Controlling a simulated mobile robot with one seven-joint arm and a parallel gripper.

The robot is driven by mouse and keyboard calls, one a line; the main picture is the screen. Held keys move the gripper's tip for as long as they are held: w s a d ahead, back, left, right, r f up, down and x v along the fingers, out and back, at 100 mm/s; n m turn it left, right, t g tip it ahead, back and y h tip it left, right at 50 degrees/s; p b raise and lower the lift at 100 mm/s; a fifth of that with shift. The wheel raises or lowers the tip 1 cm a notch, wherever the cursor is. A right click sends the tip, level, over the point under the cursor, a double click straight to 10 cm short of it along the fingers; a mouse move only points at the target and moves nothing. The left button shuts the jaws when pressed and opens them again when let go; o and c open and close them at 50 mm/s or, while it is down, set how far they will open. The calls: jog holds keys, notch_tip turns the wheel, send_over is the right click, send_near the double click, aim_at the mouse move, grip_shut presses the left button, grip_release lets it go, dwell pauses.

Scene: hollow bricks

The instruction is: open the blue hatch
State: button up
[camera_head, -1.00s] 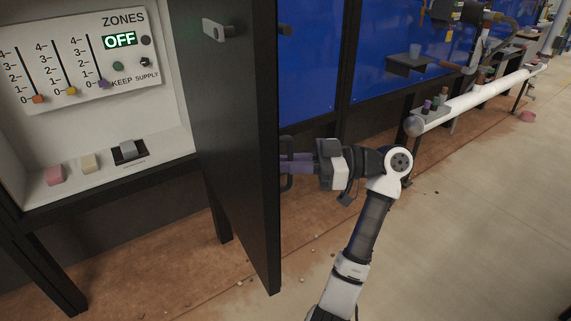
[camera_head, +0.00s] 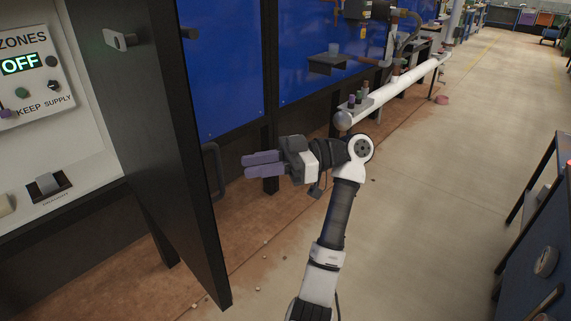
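Large blue panels (camera_head: 222,75) in black frames line the wall behind the arm. I cannot tell which, if any, is the hatch. A tall dark door (camera_head: 150,130) stands swung out beside the white control panel, with a lever on its near face. A black bar handle (camera_head: 214,172) shows at its far side. My gripper (camera_head: 246,165) is right of the handle, apart from it and pointing left. Its two purple fingers show a narrow gap with nothing held between them.
The control panel (camera_head: 28,95) reads OFF. A white pipe (camera_head: 395,95) runs along the wall at the upper right. A dark blue cabinet (camera_head: 535,265) stands at the right edge. The floor between is clear apart from small crumbs.

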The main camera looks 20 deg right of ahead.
jog(key=d+b, duration=0.1)
jog(key=d, duration=0.5)
jog(key=shift+d, duration=0.25)
